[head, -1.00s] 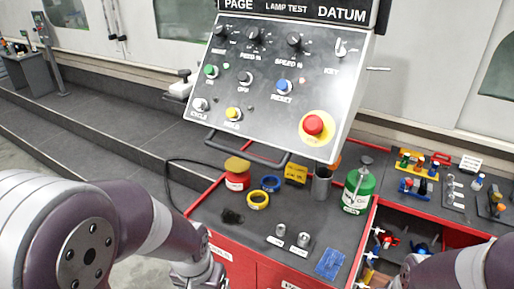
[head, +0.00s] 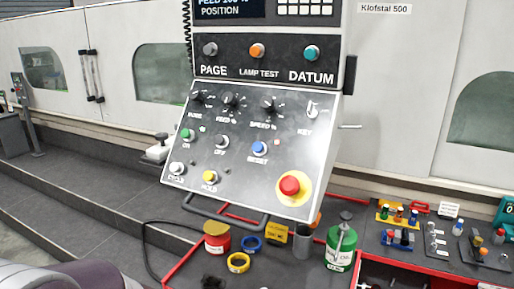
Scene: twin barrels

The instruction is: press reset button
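The blue reset button (head: 259,148) is on the sloped grey control panel (head: 228,165), with the word RESET printed under it. It sits right of the black OFF button and up and left of the red emergency stop (head: 289,186) on its yellow disc. Nothing touches or covers the reset button. Part of my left arm shows at the lower left corner, well below and left of the panel. Neither of my grippers is in view.
A handle bar (head: 226,214) runs under the panel. Below it, a red-edged workbench holds a red tin (head: 217,239), tape rolls, a grey cup (head: 303,241) and a green oil can (head: 341,249). Small tool racks (head: 398,239) stand at the right. The space before the panel is clear.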

